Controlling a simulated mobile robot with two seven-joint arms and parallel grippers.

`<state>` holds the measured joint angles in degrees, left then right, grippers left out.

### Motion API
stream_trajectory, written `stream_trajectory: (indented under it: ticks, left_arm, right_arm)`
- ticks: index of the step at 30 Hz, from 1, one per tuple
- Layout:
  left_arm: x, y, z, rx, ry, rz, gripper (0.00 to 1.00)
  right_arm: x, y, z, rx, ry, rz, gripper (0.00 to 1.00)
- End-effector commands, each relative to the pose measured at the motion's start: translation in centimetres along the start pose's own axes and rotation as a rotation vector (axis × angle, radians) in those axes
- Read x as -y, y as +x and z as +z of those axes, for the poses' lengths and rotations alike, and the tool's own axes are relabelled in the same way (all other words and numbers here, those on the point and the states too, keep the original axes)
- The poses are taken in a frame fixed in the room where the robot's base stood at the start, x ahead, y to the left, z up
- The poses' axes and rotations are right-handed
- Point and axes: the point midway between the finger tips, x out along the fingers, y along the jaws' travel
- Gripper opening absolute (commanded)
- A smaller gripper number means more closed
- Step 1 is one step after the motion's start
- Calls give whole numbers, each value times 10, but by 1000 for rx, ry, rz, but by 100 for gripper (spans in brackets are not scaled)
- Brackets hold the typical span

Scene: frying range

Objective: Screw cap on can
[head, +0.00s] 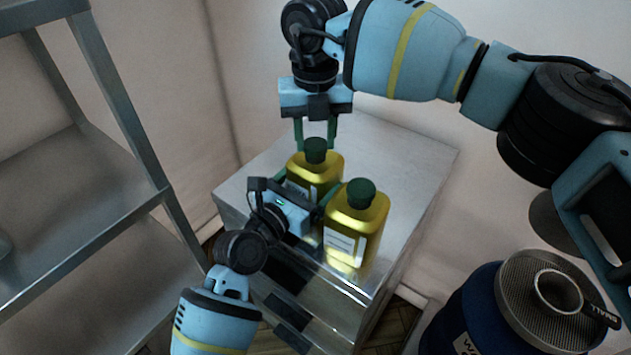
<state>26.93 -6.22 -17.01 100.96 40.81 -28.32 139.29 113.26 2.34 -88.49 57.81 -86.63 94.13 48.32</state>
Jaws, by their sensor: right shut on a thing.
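Two yellow cans with white labels stand upright on a metal cabinet. The back can (325,165) has a dark green cap (316,151) at its top. My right gripper (316,143) comes down from above and is shut on this cap. Whether the cap is seated on the neck or just above it is hard to tell. The front can (357,228) has a green cap (361,193) on top. My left gripper (327,200) reaches in from the lower left, beside both cans.
The metal cabinet top (405,160) is clear behind and right of the cans. A metal shelf rack (90,220) stands at left. At lower right a blue drum (465,315) carries a round mesh strainer (540,300).

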Motion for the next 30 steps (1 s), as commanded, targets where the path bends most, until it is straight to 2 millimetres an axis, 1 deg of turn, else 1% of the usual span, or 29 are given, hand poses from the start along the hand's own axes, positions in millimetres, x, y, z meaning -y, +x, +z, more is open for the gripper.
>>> stream_trajectory:
  ticks: [3,7,12,13,17,26,30]
  left_arm:
    - [-1,0,-1,-2,0,2,21]
    - [-1,0,-1,-2,0,2,21]
    - [-1,0,-1,-2,0,1,21]
    - [-1,0,-1,-2,1,1,21]
    - [-1,0,-1,-2,1,1,21]
    - [0,0,-1,-2,1,1,21]
    - [0,0,-1,-2,1,1,21]
  right_arm:
    - [-1,1,-1,-3,183,0,12]
    - [-1,1,-1,-3,364,0,12]
    - [-1,1,-1,-3,373,0,12]
    - [-1,1,-1,-3,373,0,43]
    - [-1,1,0,-2,372,0,60]
    - [0,0,0,0,372,1,61]
    - [0,-9,0,2,372,1,61]
